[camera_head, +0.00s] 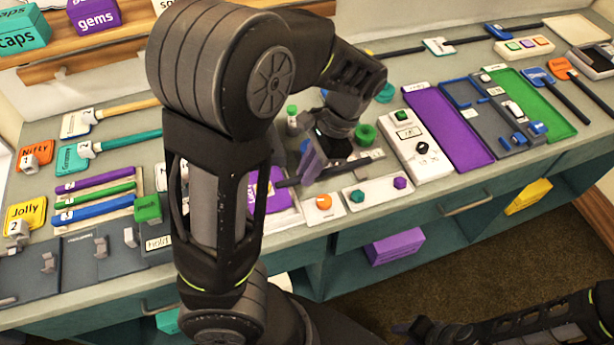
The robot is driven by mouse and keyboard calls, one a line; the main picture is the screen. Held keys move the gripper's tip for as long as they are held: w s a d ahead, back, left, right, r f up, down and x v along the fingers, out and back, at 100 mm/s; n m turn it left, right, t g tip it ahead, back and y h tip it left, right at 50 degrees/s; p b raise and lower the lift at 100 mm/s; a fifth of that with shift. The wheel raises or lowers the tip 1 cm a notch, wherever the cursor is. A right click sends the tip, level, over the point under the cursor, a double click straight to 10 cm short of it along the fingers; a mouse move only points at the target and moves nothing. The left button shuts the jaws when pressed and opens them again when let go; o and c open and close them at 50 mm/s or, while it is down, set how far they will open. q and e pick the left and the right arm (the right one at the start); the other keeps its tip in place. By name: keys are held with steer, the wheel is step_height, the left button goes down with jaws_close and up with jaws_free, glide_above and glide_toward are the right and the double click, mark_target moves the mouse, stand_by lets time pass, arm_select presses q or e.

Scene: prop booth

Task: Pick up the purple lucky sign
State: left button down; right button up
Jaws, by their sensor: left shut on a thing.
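My left arm comes down over the counter, and its gripper (308,170) is shut on the dark handle (287,182) of a purple sign (270,186). The sign lies to the left of the fingers, and my own forearm hides a large part of it, so its word cannot be read. I cannot tell whether the sign touches the counter. At the bottom right, my right arm reaches in, and its dark gripper (425,329) is low in front of the counter; its jaws are not clear.
A white panel with an orange knob (323,203) and a panel with teal and purple knobs (379,190) lie just in front of the gripper. A white switch box (413,146) stands to the right. Orange (38,154) and yellow (25,215) signs lie at left.

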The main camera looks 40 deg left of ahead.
arm_select(q)
step_height(320, 180, up, 3)
steer(key=shift+f, duration=0.15)
steer(key=w+d+b, duration=0.1)
steer(key=d, duration=1.8)
steer(key=shift+w+d, duration=0.15)
steer(key=shift+w, duration=0.1)
steer(key=shift+f+b, duration=0.15)
steer(key=shift+b, duration=0.15)
